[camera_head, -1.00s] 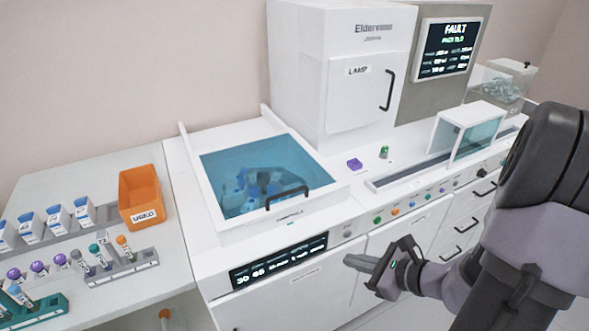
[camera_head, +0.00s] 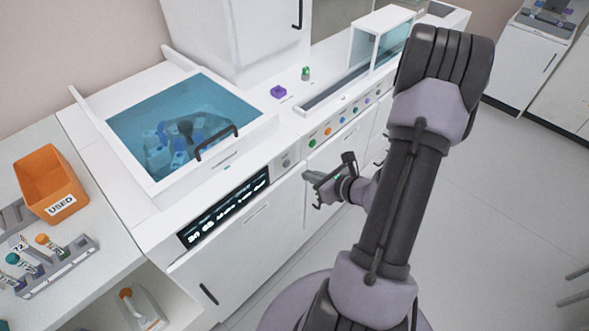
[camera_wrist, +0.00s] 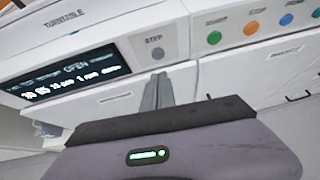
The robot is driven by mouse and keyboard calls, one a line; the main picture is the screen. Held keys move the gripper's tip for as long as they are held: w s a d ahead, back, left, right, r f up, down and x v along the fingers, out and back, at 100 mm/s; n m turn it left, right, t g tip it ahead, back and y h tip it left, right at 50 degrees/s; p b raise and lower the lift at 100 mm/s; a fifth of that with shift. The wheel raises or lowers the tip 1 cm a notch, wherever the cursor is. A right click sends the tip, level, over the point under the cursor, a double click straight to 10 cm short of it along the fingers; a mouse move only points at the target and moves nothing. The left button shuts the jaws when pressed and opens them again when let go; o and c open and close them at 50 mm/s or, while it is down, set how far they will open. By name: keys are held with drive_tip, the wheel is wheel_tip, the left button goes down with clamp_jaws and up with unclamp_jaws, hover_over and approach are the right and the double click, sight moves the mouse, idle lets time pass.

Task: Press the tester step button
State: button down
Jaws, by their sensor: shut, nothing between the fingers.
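The tester step button (camera_wrist: 157,53) is a small round grey button under a STEP label on a grey panel, in the upper middle of the wrist view. It also shows in the head view (camera_head: 286,161), on the machine's front beside the dark display. My gripper (camera_wrist: 158,78) is shut and empty. Its fingertips appear just below the button in the wrist view; I cannot tell how far in front they are. In the head view my gripper (camera_head: 308,177) is near the front face, slightly right of and below the button.
The lit display (camera_wrist: 65,75) is left of the button, and coloured buttons (camera_head: 328,131) run along the front to its right. A blue-lidded bay (camera_head: 175,120) is above. An orange used bin (camera_head: 48,180) and tube rack (camera_head: 55,268) stand at left. Open floor lies at right.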

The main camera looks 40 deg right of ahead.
sight(287, 164)
drive_tip(key=x, duration=0.2)
drive_tip(key=b+x, duration=0.1)
drive_tip(key=x, duration=0.1)
drive_tip(key=r+x, duration=0.1)
drive_tip(key=x, duration=0.1)
drive_tip(key=shift+w+r, duration=0.15)
drive_tip(key=shift+w, duration=0.15)
drive_tip(key=shift+w+r, duration=0.1)
drive_tip(key=shift+w, duration=0.4)
drive_tip(key=shift+b, duration=0.3)
